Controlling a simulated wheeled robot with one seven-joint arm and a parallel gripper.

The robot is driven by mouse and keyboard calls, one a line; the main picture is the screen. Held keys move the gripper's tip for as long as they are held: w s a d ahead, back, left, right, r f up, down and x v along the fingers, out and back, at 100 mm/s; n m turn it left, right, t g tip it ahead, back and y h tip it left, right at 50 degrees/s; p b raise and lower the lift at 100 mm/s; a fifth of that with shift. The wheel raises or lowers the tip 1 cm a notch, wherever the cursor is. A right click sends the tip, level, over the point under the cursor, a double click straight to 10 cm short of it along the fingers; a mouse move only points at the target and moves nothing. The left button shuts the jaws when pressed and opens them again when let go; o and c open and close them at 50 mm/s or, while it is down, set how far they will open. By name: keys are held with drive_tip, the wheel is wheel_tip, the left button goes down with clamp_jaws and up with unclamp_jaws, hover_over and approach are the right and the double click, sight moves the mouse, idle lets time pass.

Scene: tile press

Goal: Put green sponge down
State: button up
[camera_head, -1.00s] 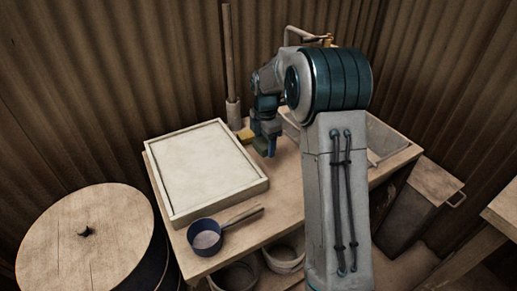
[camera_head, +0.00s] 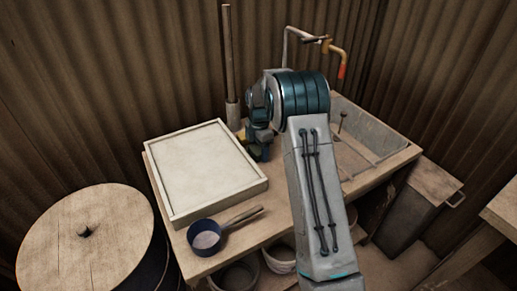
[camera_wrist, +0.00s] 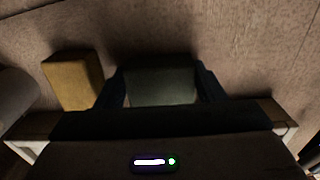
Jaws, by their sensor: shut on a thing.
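The green sponge (camera_wrist: 162,84) is a dark green block between the two fingers of my gripper (camera_wrist: 162,88) in the wrist view. My gripper is shut on it. In the head view my gripper (camera_head: 258,152) is low over the wooden bench, just right of the framed tray's back right corner. The arm hides most of the sponge there. I cannot tell whether the sponge touches the bench top.
A yellow sponge (camera_wrist: 73,82) lies on the bench left of the green one. A framed white tray (camera_head: 205,172) and a blue saucepan (camera_head: 207,239) are on the bench (camera_head: 258,226). A sink (camera_head: 375,137) with a tap (camera_head: 334,47) is at right. A round wooden drum lid (camera_head: 85,245) stands left.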

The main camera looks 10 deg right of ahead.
sight(259, 148)
drive_tip(key=shift+f, duration=0.1)
drive_tip(key=o, duration=1.2)
wheel_tip(259, 148, up, 12)
drive_tip(key=s+r+m, duration=0.5)
drive_tip(key=s+r, duration=0.1)
drive_tip(key=s, duration=0.3)
drive_tip(key=s+m, duration=0.5)
drive_tip(key=s, duration=0.4)
drive_tip(key=s+m+t, duration=0.1)
drive_tip(key=s+m, duration=0.5)
drive_tip(key=s, duration=0.3)
drive_tip(key=s+a+m+t, duration=0.1)
drive_tip(key=s+m, duration=0.4)
drive_tip(key=s, duration=0.5)
drive_tip(key=shift+f+m+p, duration=0.3)
drive_tip(key=shift+p, duration=0.05)
